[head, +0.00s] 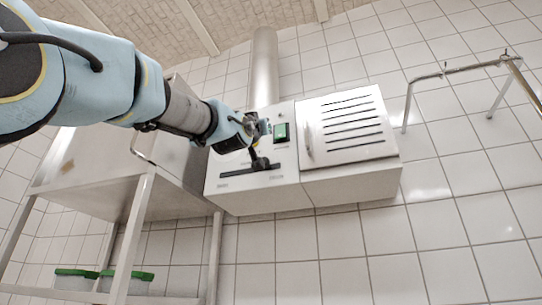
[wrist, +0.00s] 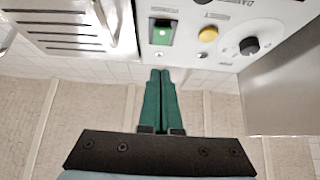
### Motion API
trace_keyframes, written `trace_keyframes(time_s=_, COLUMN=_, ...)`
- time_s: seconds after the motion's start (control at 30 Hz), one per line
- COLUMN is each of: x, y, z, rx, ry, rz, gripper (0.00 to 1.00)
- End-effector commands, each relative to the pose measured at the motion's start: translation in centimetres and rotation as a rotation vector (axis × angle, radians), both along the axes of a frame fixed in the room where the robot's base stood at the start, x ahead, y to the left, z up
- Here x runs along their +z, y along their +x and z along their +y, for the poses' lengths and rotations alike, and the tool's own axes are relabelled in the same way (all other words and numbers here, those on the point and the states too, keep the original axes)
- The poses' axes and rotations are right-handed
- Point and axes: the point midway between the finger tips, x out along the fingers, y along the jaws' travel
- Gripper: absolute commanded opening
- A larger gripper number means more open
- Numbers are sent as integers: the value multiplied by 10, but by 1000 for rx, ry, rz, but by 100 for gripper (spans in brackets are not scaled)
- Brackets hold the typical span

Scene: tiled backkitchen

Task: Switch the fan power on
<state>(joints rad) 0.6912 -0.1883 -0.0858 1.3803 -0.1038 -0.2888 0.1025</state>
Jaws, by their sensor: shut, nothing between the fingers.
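The fan unit is a white metal box (head: 250,196) fixed to the tiled wall, and its control panel shows at the top of the wrist view (wrist: 228,12). A green rectangular switch (head: 281,132) in a dark frame is on the panel, and it shows in the wrist view (wrist: 162,32) with a small light spot on it. My gripper (head: 266,127) is just left of the switch in the head view. In the wrist view its green fingers (wrist: 160,72) are together and empty, pointing toward the switch with a visible gap in the image. Whether they touch the panel cannot be told.
A yellow button (wrist: 208,34) and a black knob (wrist: 250,45) are beside the switch. A black lever (head: 260,163) stands in a slot below. A slotted door (head: 347,125) is at right. A metal cabinet (head: 165,185) is at left. A wall rail (head: 455,70) is far right.

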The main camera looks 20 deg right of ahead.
Motion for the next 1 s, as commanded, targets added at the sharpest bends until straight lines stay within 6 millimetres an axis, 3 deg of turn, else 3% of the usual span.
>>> trace_keyframes(time_s=0.47, x=62, y=54, z=-50, rx=-1, ry=1, rz=3, gripper=0)
trace_keyframes(time_s=0.7, x=54, y=76, z=-71, rx=0, ry=2, rz=2, gripper=0)
trace_keyframes(time_s=1.0, x=51, y=82, z=-76, rx=0, ry=1, rz=1, gripper=0)
